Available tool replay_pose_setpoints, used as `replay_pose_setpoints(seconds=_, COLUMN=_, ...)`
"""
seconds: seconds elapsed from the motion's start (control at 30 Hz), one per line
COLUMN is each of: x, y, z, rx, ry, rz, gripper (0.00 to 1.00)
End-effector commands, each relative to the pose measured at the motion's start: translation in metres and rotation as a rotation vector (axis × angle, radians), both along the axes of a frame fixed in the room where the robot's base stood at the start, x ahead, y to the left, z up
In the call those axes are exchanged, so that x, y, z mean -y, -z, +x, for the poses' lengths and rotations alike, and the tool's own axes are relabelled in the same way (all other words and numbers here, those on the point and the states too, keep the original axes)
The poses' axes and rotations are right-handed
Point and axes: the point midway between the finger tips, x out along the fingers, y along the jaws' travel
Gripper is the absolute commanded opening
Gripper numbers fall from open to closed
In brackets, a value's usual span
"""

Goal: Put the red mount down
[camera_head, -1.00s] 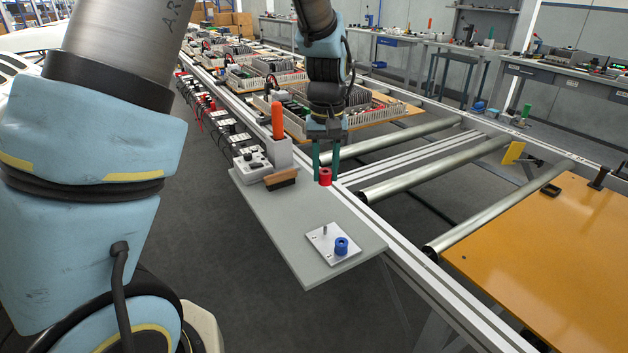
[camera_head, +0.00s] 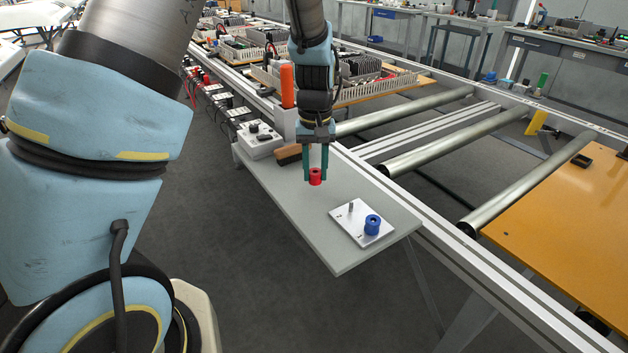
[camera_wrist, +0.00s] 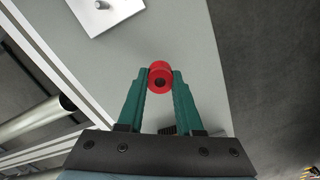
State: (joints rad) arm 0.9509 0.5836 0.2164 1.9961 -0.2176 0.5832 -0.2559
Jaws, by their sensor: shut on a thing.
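The red mount (camera_head: 315,177) is a small red cylinder with a hole in its top. My gripper (camera_head: 315,172) has green fingers and is shut on it, over the grey shelf (camera_head: 290,205). In the wrist view the red mount (camera_wrist: 160,76) sits between the two fingertips (camera_wrist: 160,84). I cannot tell whether its underside touches the shelf. A metal plate (camera_head: 347,224) with an upright pin (camera_head: 351,208) lies to the right on the shelf. A blue mount (camera_head: 372,225) stands on the plate's right part.
A brush (camera_head: 290,154), a grey control box (camera_head: 258,140) and an orange-handled tool (camera_head: 287,86) stand at the shelf's far end. The roller conveyor (camera_head: 430,155) runs along its right side. The shelf's near left part is bare.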

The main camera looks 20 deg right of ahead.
Motion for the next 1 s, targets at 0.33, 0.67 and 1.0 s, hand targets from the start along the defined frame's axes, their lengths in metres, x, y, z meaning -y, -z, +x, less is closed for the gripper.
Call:
replay_pose_setpoints(seconds=0.33, x=-0.001, y=0.035, z=0.000, rx=-0.001, ry=-0.001, rz=0.000, gripper=0.00)
replay_pose_setpoints(seconds=0.67, x=0.000, y=0.038, z=0.000, rx=-0.001, ry=0.000, rz=0.000, gripper=0.37)
replay_pose_setpoints(seconds=1.0, x=0.000, y=0.038, z=0.000, rx=-0.001, ry=0.000, rz=0.001, gripper=0.64)
